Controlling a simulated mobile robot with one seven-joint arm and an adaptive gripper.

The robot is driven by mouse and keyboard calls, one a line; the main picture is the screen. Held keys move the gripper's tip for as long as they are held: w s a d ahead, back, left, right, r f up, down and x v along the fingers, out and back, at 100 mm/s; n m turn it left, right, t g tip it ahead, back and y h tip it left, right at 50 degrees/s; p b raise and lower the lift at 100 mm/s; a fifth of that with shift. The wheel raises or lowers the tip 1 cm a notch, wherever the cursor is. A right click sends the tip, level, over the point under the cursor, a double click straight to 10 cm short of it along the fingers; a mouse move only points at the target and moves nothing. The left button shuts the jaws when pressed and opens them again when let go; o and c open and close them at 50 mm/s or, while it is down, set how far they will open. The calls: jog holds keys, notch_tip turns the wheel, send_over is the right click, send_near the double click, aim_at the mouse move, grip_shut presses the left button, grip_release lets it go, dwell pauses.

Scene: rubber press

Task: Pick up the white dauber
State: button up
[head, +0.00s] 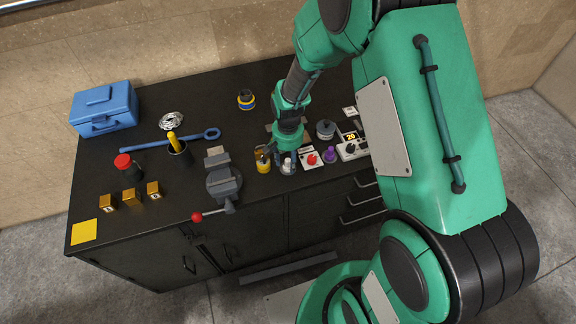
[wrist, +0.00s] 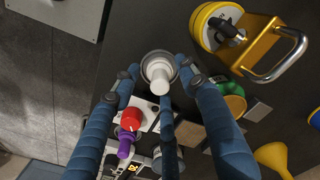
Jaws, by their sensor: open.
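The white dauber (wrist: 160,73) stands between my gripper's fingers in the wrist view, its pale cap pointing up toward the camera and a grey rim around it. In the head view its white top (head: 287,162) shows near the bench's front edge, under my arm. My gripper (wrist: 160,80) is open, with blue fingers on the left and right of the dauber and one below it in the picture. I cannot tell whether any finger touches it. In the head view my gripper (head: 283,158) is low over the bench, and its fingers are partly hidden.
A yellow object with a metal handle (wrist: 258,48) is close on the right; a red knob (wrist: 131,119) and a purple piece (wrist: 125,145) are close below left. A vise (head: 223,182) stands left of my gripper in the head view. The bench's back middle is mostly clear.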

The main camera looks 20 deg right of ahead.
aim_at(288, 160)
dwell(0.3)
grip_shut()
jog(key=shift+s, duration=0.1)
jog(key=shift+r, duration=0.1)
jog(key=shift+r, duration=0.3)
notch_tip(288, 160, up, 3)
jog(key=shift+r, duration=0.1)
jog(key=s+r+p, duration=0.1)
jog(key=s, duration=1.4)
jog(key=shift+s, duration=0.4)
